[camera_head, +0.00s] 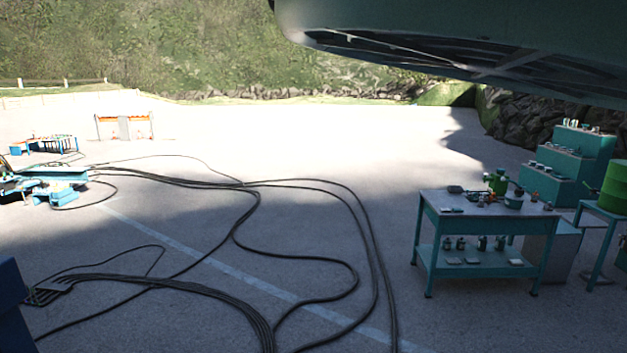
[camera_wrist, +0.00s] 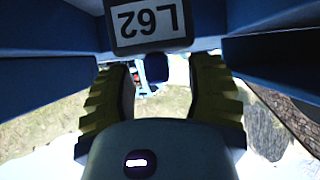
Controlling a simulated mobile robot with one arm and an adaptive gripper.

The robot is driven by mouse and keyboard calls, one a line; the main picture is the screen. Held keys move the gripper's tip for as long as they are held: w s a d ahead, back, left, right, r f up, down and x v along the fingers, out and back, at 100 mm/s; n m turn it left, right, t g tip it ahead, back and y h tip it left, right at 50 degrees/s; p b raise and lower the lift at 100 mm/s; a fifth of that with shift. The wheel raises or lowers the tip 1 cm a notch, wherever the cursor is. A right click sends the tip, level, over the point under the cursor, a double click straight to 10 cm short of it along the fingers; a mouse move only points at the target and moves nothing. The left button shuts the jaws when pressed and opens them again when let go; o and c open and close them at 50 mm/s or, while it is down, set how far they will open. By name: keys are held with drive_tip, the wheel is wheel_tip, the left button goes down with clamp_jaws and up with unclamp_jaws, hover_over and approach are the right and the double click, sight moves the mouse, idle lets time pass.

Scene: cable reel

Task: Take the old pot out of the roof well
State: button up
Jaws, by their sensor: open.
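My gripper (camera_wrist: 160,78) shows in the wrist view with its two yellow-and-black fingers spread apart and nothing clearly held between them. Past the fingertips is a blue structure with a white plate (camera_wrist: 150,22) that reads L62 upside down. A small dark blue block (camera_wrist: 154,68) shows below the plate, between the fingers in the picture. I cannot tell whether it touches them. I cannot make out the old pot or the roof well in either view. My gripper does not show in the head view.
In the head view a green work table (camera_head: 484,212) with pots and tools stands at right, beside stepped green shelves (camera_head: 570,165) and a green drum (camera_head: 615,187). Black cables (camera_head: 250,186) cross the paved ground. A dark green body (camera_head: 450,40) hangs across the top right.

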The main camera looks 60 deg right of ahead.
drive_tip(key=shift+s, duration=0.1)
drive_tip(key=shift+c, duration=0.2)
clamp_jaws()
idle(0.5)
